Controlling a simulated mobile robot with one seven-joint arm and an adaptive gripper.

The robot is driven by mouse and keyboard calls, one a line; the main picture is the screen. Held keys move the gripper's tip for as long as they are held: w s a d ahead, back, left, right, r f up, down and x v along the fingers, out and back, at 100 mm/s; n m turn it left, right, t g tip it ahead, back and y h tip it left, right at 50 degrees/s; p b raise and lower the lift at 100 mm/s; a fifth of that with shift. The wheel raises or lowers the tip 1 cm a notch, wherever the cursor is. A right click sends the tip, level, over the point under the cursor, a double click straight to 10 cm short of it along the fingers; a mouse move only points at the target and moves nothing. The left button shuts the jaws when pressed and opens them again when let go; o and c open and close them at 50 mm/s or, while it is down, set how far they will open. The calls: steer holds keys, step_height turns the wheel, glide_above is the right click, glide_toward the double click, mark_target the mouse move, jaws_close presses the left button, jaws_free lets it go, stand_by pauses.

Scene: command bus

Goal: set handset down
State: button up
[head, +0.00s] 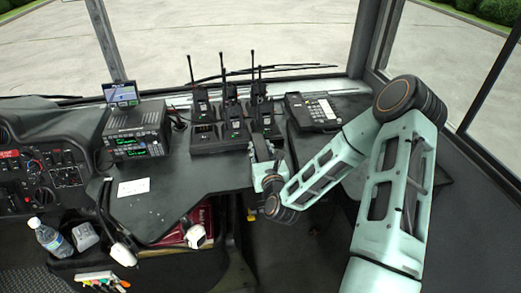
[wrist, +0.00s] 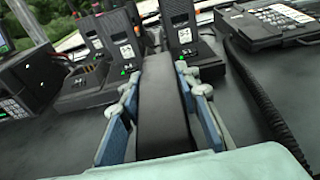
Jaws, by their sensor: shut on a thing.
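The handset is a long black bar. In the wrist view the handset (wrist: 163,110) stands between the blue finger pads of my gripper (wrist: 160,112), which is shut on it. In the head view my gripper (head: 266,170) is at the front edge of the dark desk, just in front of the radio charger, and mostly hides the handset. The desk phone (head: 312,111) lies to the right of the charger, keypad up, with no handset seen on it. It also shows at the top right of the wrist view (wrist: 272,22). I cannot tell whether the handset touches the desk.
Several handheld radios with antennas stand in a black charger (head: 222,138) behind my gripper. A black coiled cord (wrist: 260,90) runs down right of the handset in the wrist view. A radio unit with screens (head: 136,130) and a white card (head: 133,187) are at the left.

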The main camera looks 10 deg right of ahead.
steer(key=shift+f+b, duration=0.45)
steer(key=o, duration=1.3)
steer(key=shift+r, duration=0.1)
steer(key=shift+s+r+p, duration=0.1)
steer(key=shift+r+p, duration=0.4)
steer(key=shift+p, duration=0.1)
steer(key=s, duration=0.3)
steer(key=s+r+p, duration=0.1)
steer(key=s, duration=0.2)
steer(key=s+p, duration=0.1)
steer(key=s, duration=0.2)
steer(key=shift+s+r, duration=0.25)
steer(key=shift+r, duration=0.05)
steer(key=shift+s+f+p, duration=0.1)
steer(key=shift+s+p, duration=1)
steer(key=shift+p, duration=0.4)
